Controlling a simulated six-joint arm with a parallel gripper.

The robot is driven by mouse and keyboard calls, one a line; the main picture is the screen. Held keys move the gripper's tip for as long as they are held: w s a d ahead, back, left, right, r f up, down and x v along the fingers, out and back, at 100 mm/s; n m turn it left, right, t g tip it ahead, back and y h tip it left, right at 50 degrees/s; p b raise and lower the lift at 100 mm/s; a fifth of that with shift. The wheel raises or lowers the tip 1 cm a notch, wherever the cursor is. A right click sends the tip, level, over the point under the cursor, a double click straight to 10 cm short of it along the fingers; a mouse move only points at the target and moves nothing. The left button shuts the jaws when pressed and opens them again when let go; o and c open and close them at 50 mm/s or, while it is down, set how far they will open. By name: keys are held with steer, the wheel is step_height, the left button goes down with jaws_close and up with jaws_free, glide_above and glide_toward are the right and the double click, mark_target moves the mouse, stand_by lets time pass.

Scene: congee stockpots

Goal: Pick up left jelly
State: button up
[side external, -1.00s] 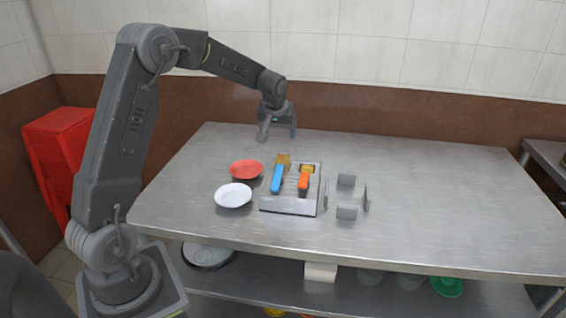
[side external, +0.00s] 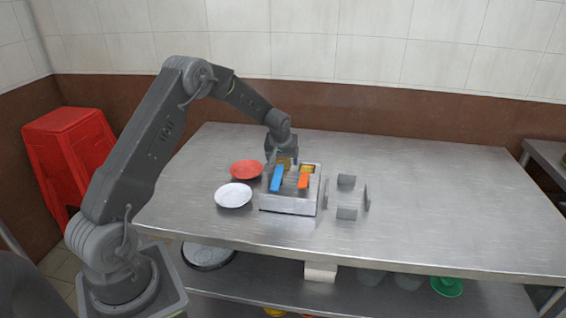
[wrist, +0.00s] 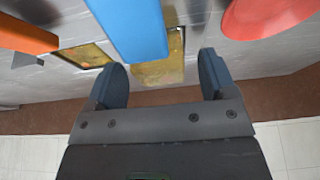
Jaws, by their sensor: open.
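Two amber jelly pieces lie at the back of a metal tray (side external: 290,205). The left jelly (side external: 285,162) is by the far end of the blue-handled tool, partly hidden by my gripper (side external: 281,157). In the wrist view this jelly (wrist: 158,72) lies between my gripper's open fingers (wrist: 162,77), with a gap visible on each side. The fingers hold nothing. The right jelly (side external: 307,168) is by the far end of the orange-handled tool; it also shows in the wrist view (wrist: 82,57), left of the fingers. Finger height above the tray is hard to tell.
A blue handle (side external: 277,178) and an orange handle (side external: 303,181) lie over the tray. A red plate (side external: 246,169) and a white plate (side external: 233,195) sit to its left. The table's right side is clear.

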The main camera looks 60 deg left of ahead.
steer(key=shift+f, duration=0.15)
steer(key=c, duration=1)
